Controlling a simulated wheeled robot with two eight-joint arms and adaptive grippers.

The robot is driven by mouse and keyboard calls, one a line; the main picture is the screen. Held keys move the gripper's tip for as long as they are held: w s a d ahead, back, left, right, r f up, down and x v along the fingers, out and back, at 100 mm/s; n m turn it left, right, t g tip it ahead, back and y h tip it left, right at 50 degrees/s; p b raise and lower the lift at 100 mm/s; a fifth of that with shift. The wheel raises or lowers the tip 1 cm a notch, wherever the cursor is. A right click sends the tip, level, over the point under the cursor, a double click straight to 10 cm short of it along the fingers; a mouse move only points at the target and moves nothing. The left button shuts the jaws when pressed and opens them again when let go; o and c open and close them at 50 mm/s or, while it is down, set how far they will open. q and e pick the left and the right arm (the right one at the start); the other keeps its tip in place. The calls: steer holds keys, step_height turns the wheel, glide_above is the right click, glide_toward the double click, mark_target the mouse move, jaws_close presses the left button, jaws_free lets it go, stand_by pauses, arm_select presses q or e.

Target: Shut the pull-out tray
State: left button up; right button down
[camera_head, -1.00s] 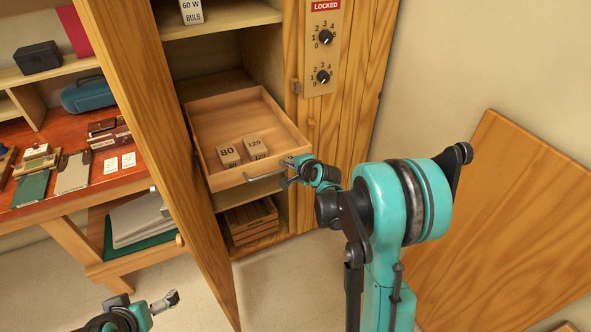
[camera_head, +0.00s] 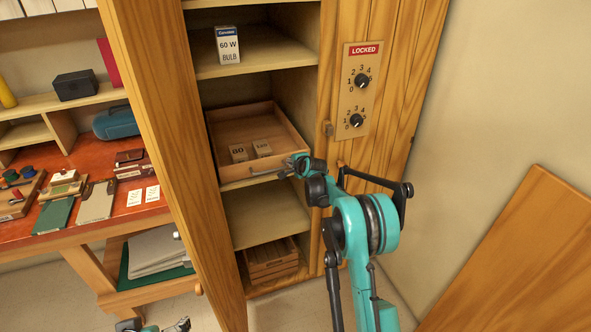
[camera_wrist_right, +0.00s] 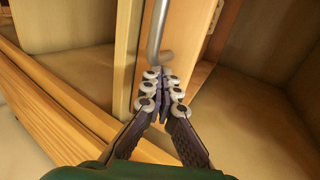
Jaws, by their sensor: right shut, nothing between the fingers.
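The pull-out tray (camera_head: 231,187) is a wooden drawer in the tall cabinet. My left gripper (camera_head: 181,325) is mostly cut off at the bottom edge.
The open cabinet door (camera_head: 168,130) stands left of the tray. A bulb box (camera_head: 228,45) is on the shelf above, and a slatted crate (camera_head: 271,262) is below. A dial panel (camera_head: 358,95) reading LOCKED is at right. A cluttered red workbench (camera_head: 75,215) is at left.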

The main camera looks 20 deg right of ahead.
mark_target(289, 155)
steer(key=w, duration=0.4)
steer(key=shift+w+a, duration=0.1)
steer(key=shift+w+r, duration=0.15)
steer(key=shift+w, duration=0.05)
